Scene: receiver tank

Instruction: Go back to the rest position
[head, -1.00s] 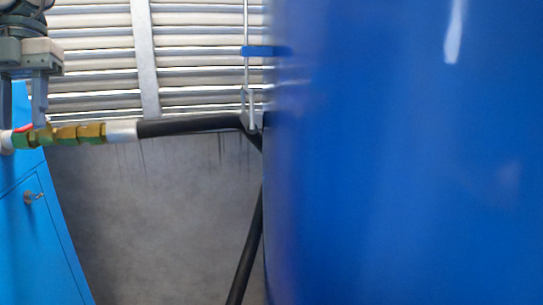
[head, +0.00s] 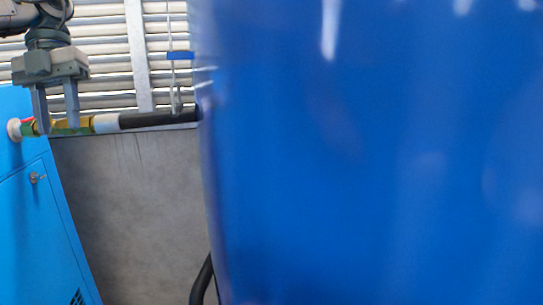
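My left gripper (head: 58,124) hangs down at the upper left of the head view. Its two fingers are apart, and I see nothing clamped between them. The fingertips overlap the brass and green valve fitting (head: 86,124) in the picture; I cannot tell whether they touch it. The fitting runs from a white and red end on the blue cabinet to a pale sleeve and a black hose (head: 155,119). My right gripper is not in view. The large blue tank (head: 370,170) is very close and blurred, and hides most of the right side.
The blue cabinet (head: 30,225) with a small lock stands at the left. Behind is a grey wall (head: 135,210) below metal louvres (head: 105,45). A thin rod with a blue clip (head: 180,55) hangs beside the tank's edge. A dark hose (head: 201,280) curves low by the tank.

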